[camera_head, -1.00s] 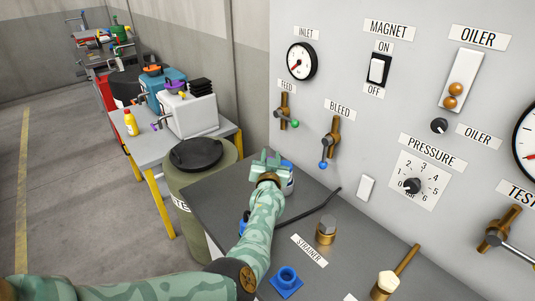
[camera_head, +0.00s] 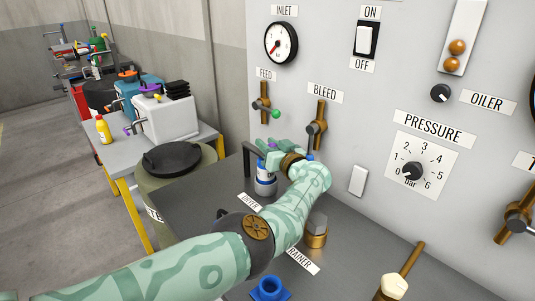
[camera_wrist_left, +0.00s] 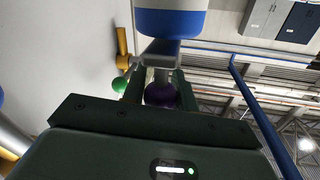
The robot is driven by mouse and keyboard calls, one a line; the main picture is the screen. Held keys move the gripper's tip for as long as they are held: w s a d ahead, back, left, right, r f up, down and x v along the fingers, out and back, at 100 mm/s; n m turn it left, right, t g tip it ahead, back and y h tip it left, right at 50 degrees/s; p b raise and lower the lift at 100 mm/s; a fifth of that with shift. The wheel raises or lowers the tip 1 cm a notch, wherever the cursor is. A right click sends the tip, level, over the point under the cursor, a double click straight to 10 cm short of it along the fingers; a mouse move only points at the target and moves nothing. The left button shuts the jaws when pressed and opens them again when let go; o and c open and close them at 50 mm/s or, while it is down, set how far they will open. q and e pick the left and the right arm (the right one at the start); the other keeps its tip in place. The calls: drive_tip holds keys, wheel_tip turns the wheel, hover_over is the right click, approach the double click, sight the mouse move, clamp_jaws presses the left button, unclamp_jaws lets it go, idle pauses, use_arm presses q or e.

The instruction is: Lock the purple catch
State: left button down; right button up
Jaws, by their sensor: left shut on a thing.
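The purple catch shows in the left wrist view as a dark purple ball (camera_wrist_left: 160,95) on a short grey stem, under a white and blue cylinder (camera_wrist_left: 170,22). My left gripper (camera_wrist_left: 161,84) is shut on the purple ball, with one finger on each side. In the head view my left gripper (camera_head: 264,148) is at the top of the white and blue canister (camera_head: 265,184) on the grey bench, just below the feed valve. The hand mostly hides the catch there. My right gripper is not in view.
The wall panel has the feed valve (camera_head: 263,103), bleed valve (camera_head: 318,125), inlet gauge (camera_head: 281,43) and pressure dial (camera_head: 412,170). The brass strainer fitting (camera_head: 316,232) stands near my left arm. A drum (camera_head: 172,158) and side table stand to the left.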

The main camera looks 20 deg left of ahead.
use_arm(q)
drive_tip(key=shift+d, duration=0.1)
idle(0.3)
drive_tip(key=c, duration=1.2)
unclamp_jaws()
drive_tip(key=shift+o, duration=0.5)
drive_tip(key=p+v, duration=0.4)
drive_tip(key=v, duration=0.3)
drive_tip(key=shift+d, duration=0.3)
drive_tip(key=shift+s, duration=0.1)
